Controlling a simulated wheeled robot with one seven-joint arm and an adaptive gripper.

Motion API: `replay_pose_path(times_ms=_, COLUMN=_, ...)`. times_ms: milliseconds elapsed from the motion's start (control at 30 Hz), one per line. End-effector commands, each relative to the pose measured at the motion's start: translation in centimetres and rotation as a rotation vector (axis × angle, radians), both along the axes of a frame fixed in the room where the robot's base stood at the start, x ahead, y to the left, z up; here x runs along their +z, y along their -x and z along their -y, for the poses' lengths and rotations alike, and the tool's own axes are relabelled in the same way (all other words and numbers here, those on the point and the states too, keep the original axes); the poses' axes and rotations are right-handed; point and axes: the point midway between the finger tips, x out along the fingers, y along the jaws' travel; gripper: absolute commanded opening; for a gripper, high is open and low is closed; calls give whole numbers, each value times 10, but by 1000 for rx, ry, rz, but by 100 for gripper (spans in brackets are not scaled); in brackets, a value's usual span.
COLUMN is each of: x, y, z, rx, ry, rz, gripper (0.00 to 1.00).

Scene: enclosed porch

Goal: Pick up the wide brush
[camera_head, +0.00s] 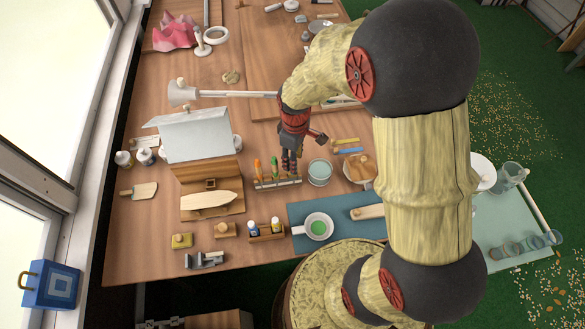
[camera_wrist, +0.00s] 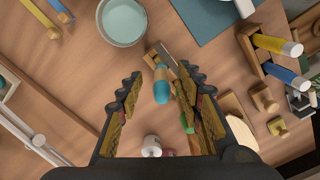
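My gripper (camera_head: 291,168) is above the table at a small holder (camera_head: 278,183) in the head view, pointing down. In the wrist view my gripper (camera_wrist: 160,110) is open, its two finger pads wide apart. A blue handle-like piece with a tan end (camera_wrist: 161,85) shows between the fingers, untouched, beside the holder (camera_wrist: 178,70). An orange upright piece (camera_head: 257,168) and a green one (camera_head: 275,167) stand at the holder; the green one shows by the right finger (camera_wrist: 194,145). Which piece is the wide brush I cannot tell; bristles are not clear.
A teal bowl (camera_head: 319,172) stands close right of the holder, also in the wrist view (camera_wrist: 123,22). A wooden box (camera_head: 210,205) is left. A flat wood-handled tool (camera_head: 140,190) lies far left.

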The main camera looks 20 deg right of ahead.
Motion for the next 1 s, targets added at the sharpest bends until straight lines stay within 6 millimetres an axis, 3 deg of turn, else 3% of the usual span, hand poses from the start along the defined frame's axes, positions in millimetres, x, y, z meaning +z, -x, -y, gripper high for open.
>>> replay_pose_path(times_ms=500, x=-59, y=-1, z=-3, rx=-3, ry=0, rz=0, gripper=36)
replay_pose_path(times_ms=767, x=-61, y=-2, z=-3, rx=-3, ry=0, rz=1, gripper=36)
replay_pose_path(times_ms=1000, x=-61, y=-1, z=-3, rx=-3, ry=0, rz=1, gripper=23)
